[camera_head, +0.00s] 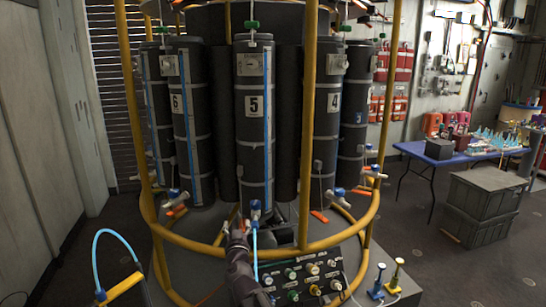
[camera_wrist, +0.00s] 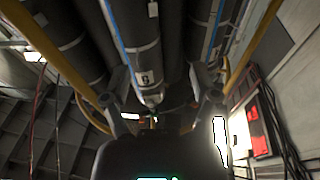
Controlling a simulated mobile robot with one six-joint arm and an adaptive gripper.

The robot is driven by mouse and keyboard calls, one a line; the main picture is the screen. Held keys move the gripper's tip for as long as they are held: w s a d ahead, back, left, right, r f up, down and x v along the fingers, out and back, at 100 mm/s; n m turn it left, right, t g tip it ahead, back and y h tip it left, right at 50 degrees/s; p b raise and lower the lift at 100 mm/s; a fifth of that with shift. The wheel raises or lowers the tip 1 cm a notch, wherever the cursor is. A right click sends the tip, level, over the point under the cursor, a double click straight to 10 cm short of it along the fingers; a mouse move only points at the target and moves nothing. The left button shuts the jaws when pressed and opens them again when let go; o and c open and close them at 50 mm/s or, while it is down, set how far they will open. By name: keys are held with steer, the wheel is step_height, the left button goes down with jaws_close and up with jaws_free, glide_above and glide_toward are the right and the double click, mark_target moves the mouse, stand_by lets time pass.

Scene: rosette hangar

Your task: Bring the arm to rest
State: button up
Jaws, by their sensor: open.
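My gripper (camera_head: 238,228) shows in the head view low in the middle, in front of the rosette's yellow lower ring and below the dark bottle marked 5 (camera_head: 254,130). My dark forearm reaches up to it from the bottom edge. In the wrist view my gripper (camera_wrist: 161,85) has its two fingers spread wide apart, with nothing held between them. The lower end of a dark bottle with a white label (camera_wrist: 146,78) shows beyond and between the fingers. I cannot tell how far the fingertips are from the bottle or its valve.
The yellow frame (camera_head: 308,120) surrounds several upright bottles with blue-handled valves (camera_head: 254,207) at their lower ends. A control panel with knobs (camera_head: 302,277) stands just right of my forearm. A blue table (camera_head: 410,149) and grey crates (camera_head: 482,205) are at the right.

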steer(key=s+d+f+n+g+y+p, duration=0.25)
steer(key=d+f+n+g+y, duration=0.2)
steer(key=f+g, duration=0.35)
steer(key=s+d+f+m+g+h, duration=0.2)
steer(key=s+d+f+g, duration=0.1)
steer(key=s+d, duration=0.3)
steer(key=s+d+f+m+g+h, duration=0.1)
steer(key=s+d+f+g+h, duration=0.2)
steer(key=s+d, duration=0.3)
steer(key=s+d+f+m+g+h, duration=0.2)
steer(key=s+d+f+g, duration=0.2)
steer(key=d, duration=0.7)
steer(key=s+g, duration=0.1)
steer(key=s, duration=0.1)
steer(key=shift+s+d+m+g+p, duration=0.3)
steer(key=shift+s+d+m+p, duration=0.05)
steer(key=shift+s+p, duration=0.05)
steer(key=shift+c, duration=0.2)
steer(key=shift+c, duration=1.2)
